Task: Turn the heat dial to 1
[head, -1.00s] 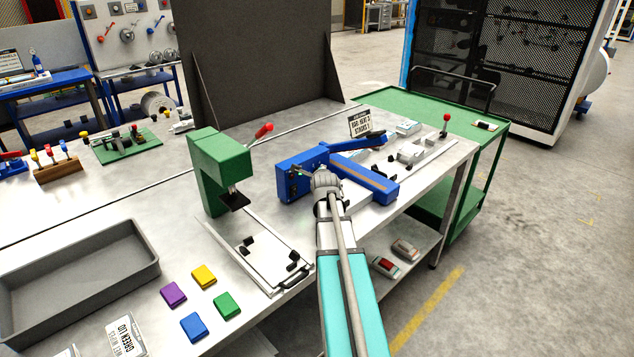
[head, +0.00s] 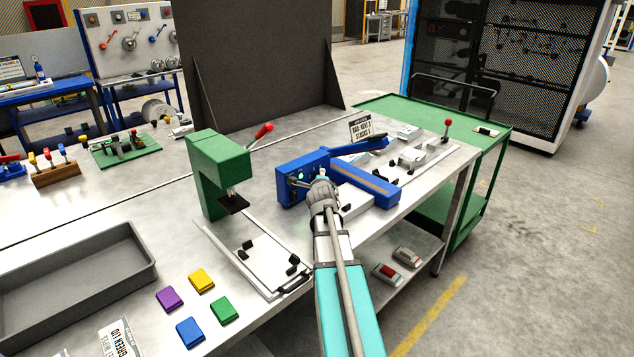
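The blue bag sealer (head: 308,165) stands on the grey workbench, with its long arm raised toward the right. Its near end face is turned toward me. The heat dial cannot be made out clearly; my gripper covers part of that face. My gripper (head: 309,180) is close in front of the end face, at the end of my arm. It is small and seen from behind, so its fingers and any contact with the dial cannot be told. A sign (head: 367,129) behind the sealer appears to give a heat and a strokes number.
A green press (head: 217,170) with a red-tipped lever stands left of the sealer. A clipboard-like plate (head: 262,264) and several coloured blocks lie in front. A grey tray (head: 75,275) is at the left. A green cart (head: 470,135) stands beyond the bench's right end.

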